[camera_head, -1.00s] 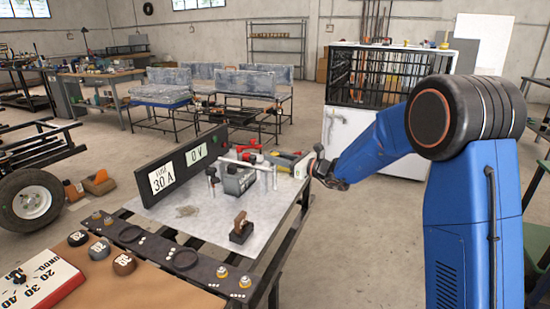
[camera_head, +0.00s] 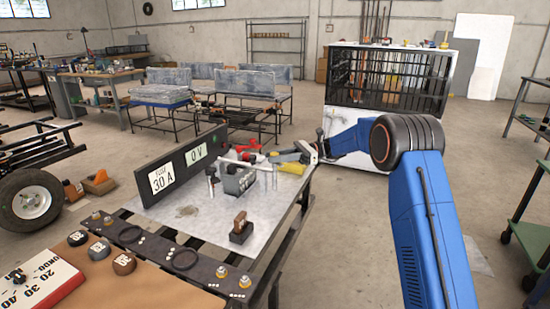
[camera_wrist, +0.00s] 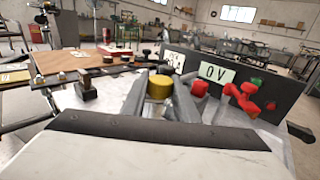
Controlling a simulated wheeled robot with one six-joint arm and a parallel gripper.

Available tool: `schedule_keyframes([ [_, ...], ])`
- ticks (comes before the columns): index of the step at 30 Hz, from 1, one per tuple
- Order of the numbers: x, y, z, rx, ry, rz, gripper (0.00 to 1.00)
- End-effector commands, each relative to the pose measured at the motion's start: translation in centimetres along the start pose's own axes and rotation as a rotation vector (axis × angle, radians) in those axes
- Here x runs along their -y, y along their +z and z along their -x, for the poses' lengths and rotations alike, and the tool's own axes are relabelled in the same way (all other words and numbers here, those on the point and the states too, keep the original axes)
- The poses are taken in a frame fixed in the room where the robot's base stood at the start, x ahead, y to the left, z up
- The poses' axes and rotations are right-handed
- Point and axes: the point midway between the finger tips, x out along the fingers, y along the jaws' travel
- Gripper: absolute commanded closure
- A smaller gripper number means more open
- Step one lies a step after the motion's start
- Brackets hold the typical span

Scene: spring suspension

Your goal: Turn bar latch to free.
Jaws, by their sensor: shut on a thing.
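A grey box-shaped unit (camera_head: 238,180) with short upright posts (camera_head: 268,179) stands on the pale metal bench top, in front of the display panel. A pale bar across it is no longer clear in the head view. My gripper (camera_head: 303,155) is at the bench's far right end, beside a yellow part (camera_head: 293,168). In the wrist view, a round yellow knob (camera_wrist: 159,87) sits between my grey fingers (camera_wrist: 160,100). I take it to be the latch's end; the jaws' contact with it is hidden. A red cap (camera_wrist: 200,89) is right beside it.
The black display panel (camera_head: 180,168) reads 0 V and FUSE 30 A. Red tools (camera_head: 247,155) lie behind the unit. A dark block with a brown handle (camera_head: 240,229) stands near the bench's right edge. The front left bare metal is mostly clear.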

Motion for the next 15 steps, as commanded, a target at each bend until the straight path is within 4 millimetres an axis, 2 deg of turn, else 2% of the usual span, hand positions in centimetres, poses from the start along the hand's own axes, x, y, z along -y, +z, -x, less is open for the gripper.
schedule_keyframes([
  [6, 0.08, -0.05, 0.04, 0.0, 0.122, 0.001, 0.95],
  [15, 0.04, 0.01, 0.03, 0.0, 0.197, 0.0, 0.95],
])
